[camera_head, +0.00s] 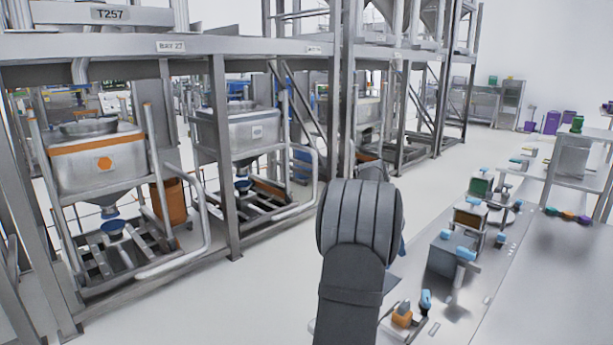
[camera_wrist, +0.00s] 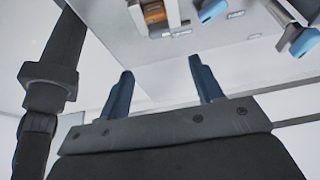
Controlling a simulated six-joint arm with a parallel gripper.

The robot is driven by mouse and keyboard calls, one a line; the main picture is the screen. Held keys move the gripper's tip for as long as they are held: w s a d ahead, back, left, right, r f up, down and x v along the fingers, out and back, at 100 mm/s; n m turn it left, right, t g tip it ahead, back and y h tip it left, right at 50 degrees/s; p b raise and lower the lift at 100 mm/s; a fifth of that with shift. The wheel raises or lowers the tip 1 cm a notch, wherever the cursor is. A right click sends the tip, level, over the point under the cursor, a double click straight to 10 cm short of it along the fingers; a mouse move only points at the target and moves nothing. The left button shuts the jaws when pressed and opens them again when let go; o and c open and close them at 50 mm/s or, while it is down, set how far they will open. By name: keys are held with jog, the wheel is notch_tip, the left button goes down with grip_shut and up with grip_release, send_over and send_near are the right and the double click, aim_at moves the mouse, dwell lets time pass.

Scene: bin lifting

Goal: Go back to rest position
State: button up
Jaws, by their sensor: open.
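My gripper (camera_wrist: 163,88) shows in the wrist view with two dark blue fingers set wide apart. It is open and nothing is between the fingers. Behind them is the pale floor and the edge of a light grey bench surface. In the head view my dark grey arm rises in the lower middle and hides the gripper almost wholly. No task object shows in the gripper.
A long bench (camera_head: 463,303) runs along the right, with an orange device (camera_head: 402,318), a grey box (camera_head: 446,256) and several blue-handled items. Steel racks hold a hopper bin with an orange dot (camera_head: 99,170) and a second bin (camera_head: 238,133) at left. Floor between is clear.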

aim_at(404, 303)
jog(key=x, duration=1.3)
jog(key=shift+s+d+f, duration=0.15)
jog(key=shift+f, duration=0.1)
jog(key=shift+r+n+t+h, duration=0.15)
jog(key=shift+n+t+h, duration=0.2)
jog(key=shift+n, duration=0.75)
jog(key=n+t, duration=0.1)
jog(key=n, duration=0.2)
jog(key=n+t, duration=0.1)
jog(key=n, duration=0.2)
jog(key=shift+s+h, duration=0.15)
jog(key=shift+h, duration=0.2)
jog(key=n+t, duration=0.2)
jog(key=n, duration=0.2)
jog(key=shift+s, duration=0.1)
jog(key=shift+s+n+t+y, duration=0.1)
jog(key=shift+n+t+y, duration=0.2)
jog(key=shift+n, duration=0.85)
jog(key=shift+n+t+y, duration=0.2)
jog(key=shift+n+t, duration=0.15)
jog(key=shift+n, duration=0.8)
jog(key=shift+c, duration=0.2)
